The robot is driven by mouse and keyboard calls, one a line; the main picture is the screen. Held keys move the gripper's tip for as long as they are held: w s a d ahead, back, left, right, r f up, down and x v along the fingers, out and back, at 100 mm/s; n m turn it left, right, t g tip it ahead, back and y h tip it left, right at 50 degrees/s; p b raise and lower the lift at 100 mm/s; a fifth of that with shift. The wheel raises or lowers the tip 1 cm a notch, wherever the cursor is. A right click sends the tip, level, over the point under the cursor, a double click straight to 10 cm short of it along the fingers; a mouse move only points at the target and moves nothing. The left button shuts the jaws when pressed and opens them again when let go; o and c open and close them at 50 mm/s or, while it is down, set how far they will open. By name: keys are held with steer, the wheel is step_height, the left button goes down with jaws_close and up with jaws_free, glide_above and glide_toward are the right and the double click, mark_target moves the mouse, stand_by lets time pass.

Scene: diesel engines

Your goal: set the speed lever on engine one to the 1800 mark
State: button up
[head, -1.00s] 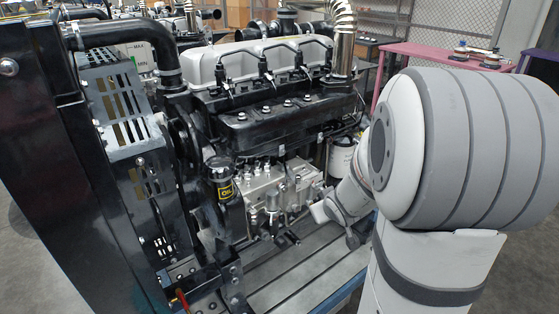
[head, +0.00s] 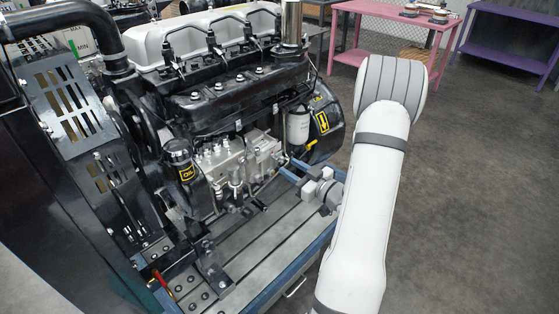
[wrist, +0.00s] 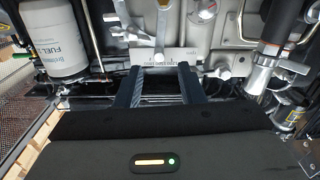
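In the wrist view a silver lever (wrist: 160,38) hangs down in front of a pale scale plate (wrist: 178,54) with fine marks. I take it as the speed lever; the marks are too small to read. My gripper (wrist: 158,70) is open, its two dark fingers apart, just below the plate, with nothing visible between them. The lever's lower end is above the gap, and contact is not visible. In the head view my gripper (head: 288,167) reaches from the right to the side of the engine (head: 215,95), beside the silver pump (head: 235,165). The lever cannot be made out there.
A white fuel filter (head: 298,124) is above the gripper; it shows at left in the wrist view (wrist: 57,40). A silver fitting (wrist: 262,74) is to the right. The grooved base (head: 265,240) lies below. A pink table (head: 395,47) and purple table (head: 505,50) stand behind.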

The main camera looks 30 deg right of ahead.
mark_target(278, 160)
steer(key=x, duration=0.5)
steer(key=shift+w+p, duration=0.1)
steer(key=shift+p, duration=0.2)
jaws_close()
